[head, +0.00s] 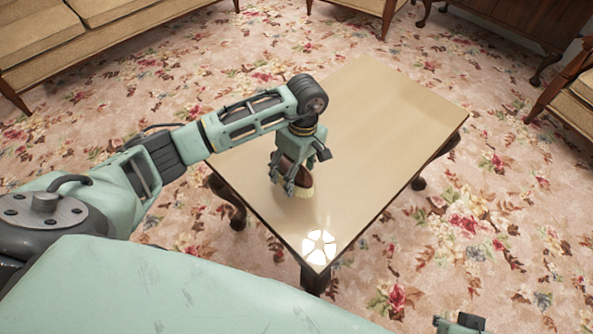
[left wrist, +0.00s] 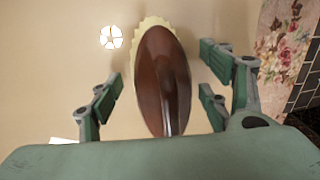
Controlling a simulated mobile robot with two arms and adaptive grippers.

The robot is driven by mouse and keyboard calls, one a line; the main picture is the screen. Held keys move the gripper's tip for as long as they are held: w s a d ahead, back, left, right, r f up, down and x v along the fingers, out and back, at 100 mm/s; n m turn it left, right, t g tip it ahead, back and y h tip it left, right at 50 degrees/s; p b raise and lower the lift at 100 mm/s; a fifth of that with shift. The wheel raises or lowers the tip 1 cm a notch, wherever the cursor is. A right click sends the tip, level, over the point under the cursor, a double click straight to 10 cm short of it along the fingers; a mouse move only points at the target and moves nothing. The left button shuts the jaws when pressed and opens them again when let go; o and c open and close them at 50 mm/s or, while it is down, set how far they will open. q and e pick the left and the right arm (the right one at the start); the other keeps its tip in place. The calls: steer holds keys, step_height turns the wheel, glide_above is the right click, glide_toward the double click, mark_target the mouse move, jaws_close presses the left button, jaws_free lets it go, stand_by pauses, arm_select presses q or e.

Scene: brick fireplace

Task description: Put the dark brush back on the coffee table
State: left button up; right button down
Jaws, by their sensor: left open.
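The dark brush (head: 294,170) has a glossy red-brown oval back and pale bristles. It is at the near left part of the wooden coffee table (head: 375,120), with its bristles low at the tabletop. My left gripper (head: 288,182) is open around the brush from above. In the left wrist view the brush (left wrist: 162,85) lies between the open fingers of my left gripper (left wrist: 160,88), with gaps on both sides. Part of my right gripper (head: 460,324) shows at the bottom edge; its fingers are mostly cut off.
A bright white round patch (head: 319,246) marks the near corner of the tabletop. The rest of the table is bare. A sofa (head: 60,45) stands at the upper left, an armchair (head: 575,100) at the right, and a dark wooden cabinet (head: 530,20) behind. Floral carpet surrounds the table.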

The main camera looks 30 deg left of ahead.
arm_select(q)
steer(key=shift+r, duration=0.1)
arm_select(e)
steer(key=shift+r, duration=0.1)
arm_select(q)
steer(key=shift+w+r, duration=0.1)
steer(key=shift+r, duration=0.25)
steer(key=r, duration=0.1)
steer(key=r+p, duration=0.1)
steer(key=r, duration=0.3)
steer(key=shift+w, duration=0.3)
step_height(320, 180, up, 6)
steer(key=p, duration=0.1)
steer(key=shift+w+d+r, duration=0.15)
steer(key=shift+w+d, duration=0.05)
steer(key=shift+w, duration=0.1)
arm_select(e)
steer(key=x, duration=0.3)
steer(key=shift+w, duration=0.15)
